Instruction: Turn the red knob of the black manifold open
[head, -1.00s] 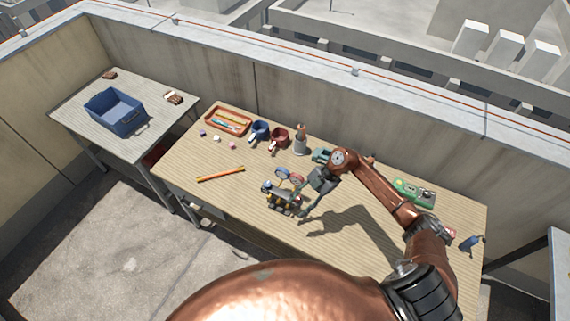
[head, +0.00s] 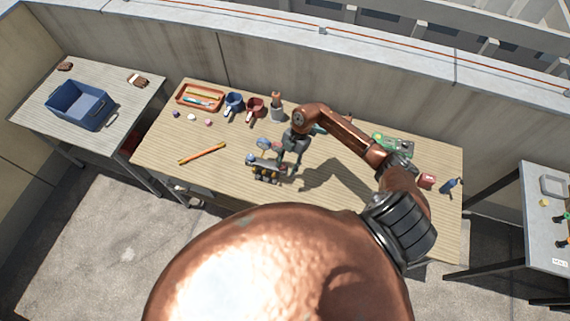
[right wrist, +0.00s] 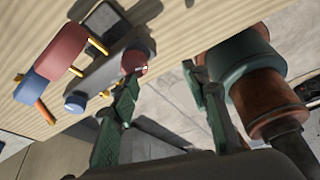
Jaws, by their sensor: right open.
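The black manifold (head: 265,170) stands near the front edge of the wooden table, with a blue and a red round gauge on top. In the right wrist view its dark body (right wrist: 108,68) carries a red knob (right wrist: 136,58) and a blue knob (right wrist: 75,103). My right gripper (head: 285,167) is just right of the manifold in the head view. In the right wrist view the gripper (right wrist: 163,78) is open with nothing between its fingers. One fingertip is close beside the red knob; I cannot tell whether it touches. My left gripper is not in view.
An orange bar (head: 202,153) lies left of the manifold. A blue crate (head: 82,108) is on the left table.

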